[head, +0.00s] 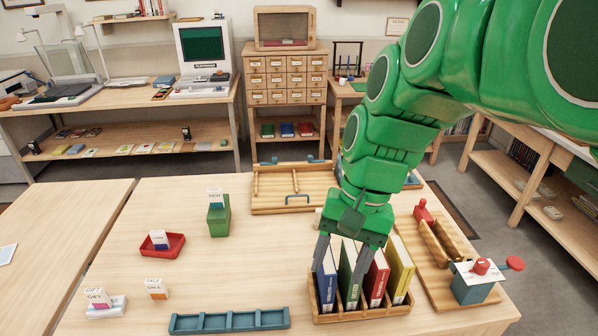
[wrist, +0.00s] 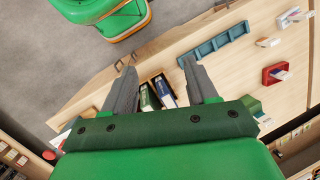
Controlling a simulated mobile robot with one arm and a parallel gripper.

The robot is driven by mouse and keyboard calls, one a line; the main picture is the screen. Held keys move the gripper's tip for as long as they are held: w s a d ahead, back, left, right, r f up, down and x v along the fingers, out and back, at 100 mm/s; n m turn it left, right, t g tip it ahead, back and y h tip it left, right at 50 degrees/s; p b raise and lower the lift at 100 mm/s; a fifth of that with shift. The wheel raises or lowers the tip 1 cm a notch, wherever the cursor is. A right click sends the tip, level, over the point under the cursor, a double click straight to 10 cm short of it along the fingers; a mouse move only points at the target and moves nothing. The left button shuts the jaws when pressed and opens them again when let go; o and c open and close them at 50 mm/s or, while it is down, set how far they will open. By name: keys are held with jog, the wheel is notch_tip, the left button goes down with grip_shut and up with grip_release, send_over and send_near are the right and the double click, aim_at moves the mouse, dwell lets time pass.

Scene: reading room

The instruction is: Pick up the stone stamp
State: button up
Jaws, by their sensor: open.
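I cannot make out a stone stamp for certain in either view. My gripper (head: 352,258) is open above a wooden crate (head: 362,316) of upright books at the front of the table. In the wrist view the open fingers (wrist: 159,68) stand apart with nothing held between them; a green book (wrist: 146,98) and a blue book (wrist: 164,92) show beyond the gap. The fingers and palm hide part of the crate in the wrist view.
A teal divided tray (head: 229,321), red tray (head: 162,245) and green box (head: 219,216) stand left. A wooden tray (head: 291,205) lies behind. A teal block with red knobs (head: 474,287) is at right.

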jog(key=w+a+r+m+t+y, duration=0.15)
jog(key=w+m+y, duration=0.55)
jog(key=w, duration=1.7)
jog(key=w+d+f+m+t+y, duration=0.1)
jog(key=w+d+f+m, duration=0.1)
jog(key=w+d+m, duration=0.6)
jog(key=w+d+f+m+t+y, duration=0.2)
jog(key=w+d+f, duration=0.15)
jog(key=w, duration=0.85)
send_near(314, 227)
jog(key=r, duration=0.1)
jog(key=a+r, duration=0.2)
jog(key=shift+w+r, duration=0.1)
jog(key=shift+w, duration=0.2)
jog(key=shift+x, duration=1.35)
jog(key=shift+w+x, duration=0.2)
jog(key=shift+x, duration=1.1)
jog(key=shift+w+x, duration=0.2)
jog(key=shift+x, duration=1.1)
jog(key=shift+d+r, duration=0.1)
grip_shut()
